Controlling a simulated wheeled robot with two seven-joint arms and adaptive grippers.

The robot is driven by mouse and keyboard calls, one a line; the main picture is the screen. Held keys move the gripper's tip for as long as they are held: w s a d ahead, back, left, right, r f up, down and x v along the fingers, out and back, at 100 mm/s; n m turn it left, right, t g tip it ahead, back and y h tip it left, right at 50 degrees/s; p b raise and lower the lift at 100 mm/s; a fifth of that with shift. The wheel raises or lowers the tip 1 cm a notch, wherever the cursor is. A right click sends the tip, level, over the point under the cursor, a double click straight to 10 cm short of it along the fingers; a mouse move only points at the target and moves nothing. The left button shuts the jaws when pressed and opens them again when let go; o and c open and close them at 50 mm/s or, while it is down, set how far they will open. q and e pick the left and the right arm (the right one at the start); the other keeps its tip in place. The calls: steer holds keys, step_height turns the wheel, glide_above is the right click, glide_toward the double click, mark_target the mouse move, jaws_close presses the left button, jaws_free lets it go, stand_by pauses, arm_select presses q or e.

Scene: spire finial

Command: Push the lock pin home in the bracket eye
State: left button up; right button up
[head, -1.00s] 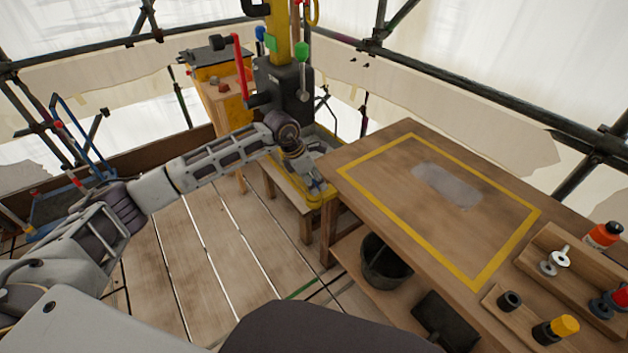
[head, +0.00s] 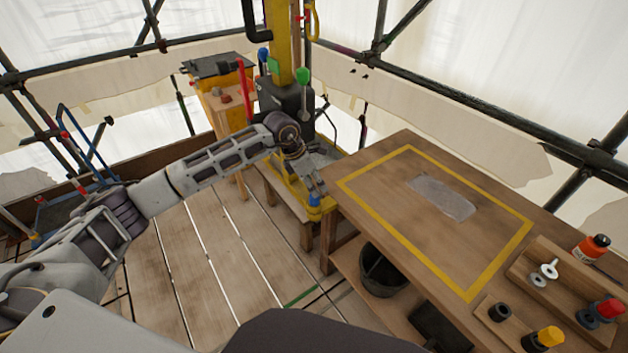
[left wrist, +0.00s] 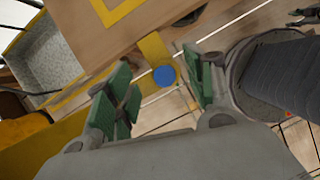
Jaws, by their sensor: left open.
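The round blue head (left wrist: 164,76) of what looks like the lock pin shows in the left wrist view, at the end of a yellow bar (left wrist: 153,48) that looks like the bracket. In the head view the blue head (head: 314,200) is small, just below my left gripper (head: 314,188). In the left wrist view my left gripper (left wrist: 158,75) is open, its green-padded fingers on either side of the blue head with gaps. The pin's shank and the bracket eye are hidden, so I cannot tell how deep the pin sits. My right gripper is not in view.
A wooden workbench (head: 385,215) stands right of my left gripper, with a yellow-outlined area and bottles and washers at its right end. A black bucket (head: 382,272) sits on its lower shelf. A yellow mast (head: 279,45) with levers rises behind. Plank floor (head: 215,250) is open in front.

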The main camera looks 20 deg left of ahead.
arm_select(q)
steer(key=shift+r+p, duration=2.15)
steer(key=shift+r, duration=0.75)
